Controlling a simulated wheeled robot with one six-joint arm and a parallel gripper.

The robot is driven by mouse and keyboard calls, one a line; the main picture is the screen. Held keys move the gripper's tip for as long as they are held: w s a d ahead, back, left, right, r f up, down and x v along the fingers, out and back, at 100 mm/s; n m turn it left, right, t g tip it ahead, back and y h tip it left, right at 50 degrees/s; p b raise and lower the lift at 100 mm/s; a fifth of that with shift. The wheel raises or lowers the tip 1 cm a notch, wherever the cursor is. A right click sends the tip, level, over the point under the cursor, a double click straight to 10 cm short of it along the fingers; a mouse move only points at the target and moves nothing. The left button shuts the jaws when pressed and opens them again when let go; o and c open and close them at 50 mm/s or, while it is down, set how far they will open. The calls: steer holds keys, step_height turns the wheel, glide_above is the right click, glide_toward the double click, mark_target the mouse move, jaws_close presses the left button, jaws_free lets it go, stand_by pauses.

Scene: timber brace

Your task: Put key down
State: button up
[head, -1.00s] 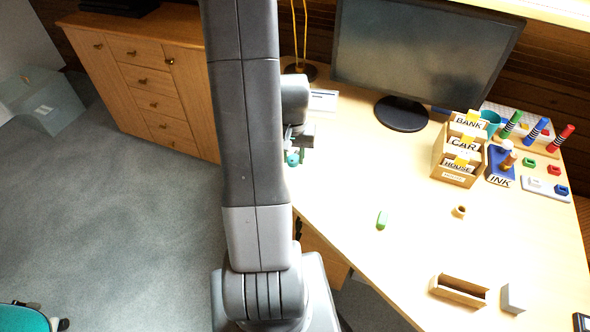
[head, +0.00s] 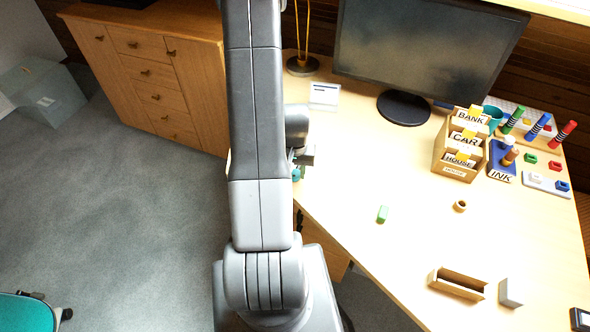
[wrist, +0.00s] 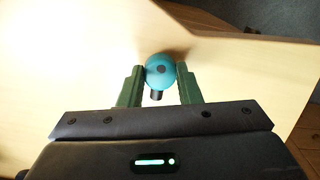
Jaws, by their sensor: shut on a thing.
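The key shows in the wrist view as a round teal head (wrist: 160,70) with a dark hole and a short dark stem. My gripper (wrist: 160,76) is shut on it, with one green finger on each side. In the head view the teal key head (head: 296,174) is a small patch below my gripper (head: 303,160), by the desk's left edge and partly hidden by my arm. Pale desk top lies behind the key in the wrist view. I cannot tell whether the key touches it.
The desk (head: 410,180) has clear room around its middle. A white card (head: 324,95) lies near the monitor (head: 425,55). A green eraser-like piece (head: 382,214), a small wooden ring (head: 460,206) and a wooden tray (head: 457,284) lie rightward. A card box (head: 460,150) stands farther back.

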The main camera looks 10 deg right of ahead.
mark_target(295, 173)
steer(key=shift+f+b, duration=0.45)
steer(key=shift+b, duration=0.05)
steer(key=o, duration=1)
steer(key=shift+r, duration=0.15)
steer(key=shift+c, duration=0.2)
steer(key=shift+r+p, duration=0.5)
steer(key=shift+p, duration=0.2)
steer(key=shift+w+r, duration=0.1)
steer(key=shift+r, duration=0.2)
step_height(295, 173, up, 11)
steer(key=b, duration=0.1)
steer(key=shift+f, duration=0.1)
